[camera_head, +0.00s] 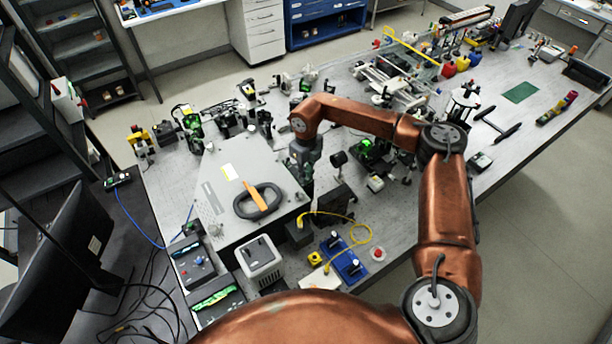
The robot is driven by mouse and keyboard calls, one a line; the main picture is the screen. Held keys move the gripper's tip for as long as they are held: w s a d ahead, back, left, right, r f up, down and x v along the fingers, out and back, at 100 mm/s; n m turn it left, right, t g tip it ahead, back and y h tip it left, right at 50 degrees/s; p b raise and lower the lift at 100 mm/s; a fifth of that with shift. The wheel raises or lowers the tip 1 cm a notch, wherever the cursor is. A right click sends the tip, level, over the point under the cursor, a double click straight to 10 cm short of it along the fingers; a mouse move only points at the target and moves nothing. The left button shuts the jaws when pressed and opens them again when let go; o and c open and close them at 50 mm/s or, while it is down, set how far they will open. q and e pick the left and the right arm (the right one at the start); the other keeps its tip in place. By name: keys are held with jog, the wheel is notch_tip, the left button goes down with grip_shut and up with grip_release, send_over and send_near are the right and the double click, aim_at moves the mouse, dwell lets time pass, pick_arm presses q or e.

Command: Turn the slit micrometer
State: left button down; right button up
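A large flat grey instrument housing (214,205), which looks like the spectrometer, sits on the bench's left part. A black ring-shaped item and an orange strip (256,196) lie on its lid. My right arm reaches over the bench from the right and bends down at the housing's right side. My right gripper (307,176) points down there, close to the housing's right edge. Its fingers are small and dark, and I cannot tell whether they are open or touching anything. I cannot make out the slit micrometer; it is too small or hidden near the gripper. My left gripper is out of view.
Dark mounts (329,203) stand just right of the housing. A yellow cable (362,228) loops to a blue plate (346,262) in front. A white-grey box (260,262) stands at the near edge. Optics crowd the back; a monitor (62,262) is at left.

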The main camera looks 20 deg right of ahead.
jog(key=o, duration=0.5)
jog(key=shift+r, duration=0.1)
notch_tip(320, 180, up, 12)
jog(key=shift+f, duration=0.1)
dwell(0.6)
